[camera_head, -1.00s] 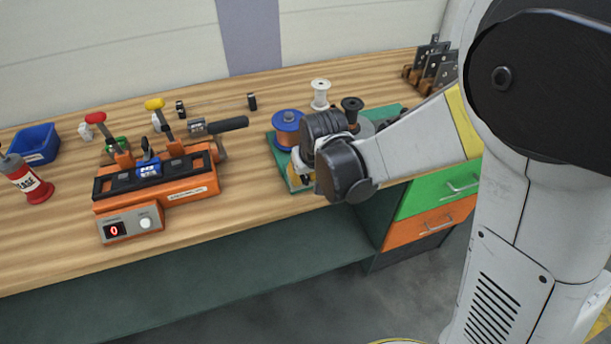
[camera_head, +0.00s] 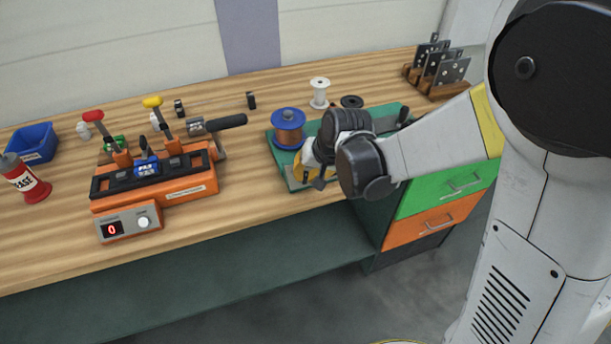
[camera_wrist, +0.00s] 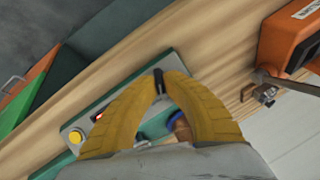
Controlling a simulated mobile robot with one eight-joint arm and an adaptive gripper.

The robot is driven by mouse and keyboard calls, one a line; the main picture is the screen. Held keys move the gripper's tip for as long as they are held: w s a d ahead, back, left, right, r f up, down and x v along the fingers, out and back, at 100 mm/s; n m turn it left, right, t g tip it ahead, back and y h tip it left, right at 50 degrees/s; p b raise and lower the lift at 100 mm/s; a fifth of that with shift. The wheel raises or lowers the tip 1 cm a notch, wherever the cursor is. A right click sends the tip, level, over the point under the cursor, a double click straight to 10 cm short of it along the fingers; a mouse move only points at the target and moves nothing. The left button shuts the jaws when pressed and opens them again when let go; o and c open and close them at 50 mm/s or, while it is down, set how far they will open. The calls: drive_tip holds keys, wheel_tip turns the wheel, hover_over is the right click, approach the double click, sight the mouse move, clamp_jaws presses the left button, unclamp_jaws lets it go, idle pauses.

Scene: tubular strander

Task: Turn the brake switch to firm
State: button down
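A green board (camera_head: 284,170) lies at the bench's front edge, right of the orange machine; it also shows in the wrist view (camera_wrist: 150,128). A narrow black knob-like piece (camera_wrist: 160,82) stands on its pale front strip; it seems to be the brake switch, but no label is readable. My gripper (camera_wrist: 161,88) points down over the strip, with its yellow fingertips close together on either side of the black piece. I cannot tell whether they touch it. In the head view my gripper (camera_head: 318,180) is over the board, and my wrist hides the switch.
A blue-flanged copper spool (camera_head: 288,130) stands on the board close behind my gripper. A white spool (camera_head: 319,93) stands farther back. The orange machine (camera_head: 160,185) with levers is to the left. A yellow button (camera_wrist: 75,137) is on the strip. Upright plates (camera_head: 440,68) stand at the back right.

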drive_tip(key=shift+d+m+y+b, duration=0.1)
drive_tip(key=shift+m+y+b, duration=0.55)
drive_tip(key=shift+m, duration=1.25)
drive_tip(key=c, duration=1.5)
unclamp_jaws()
drive_tip(key=v, duration=1.2)
drive_tip(key=shift+s+f, duration=0.15)
drive_tip(key=shift+d, duration=0.1)
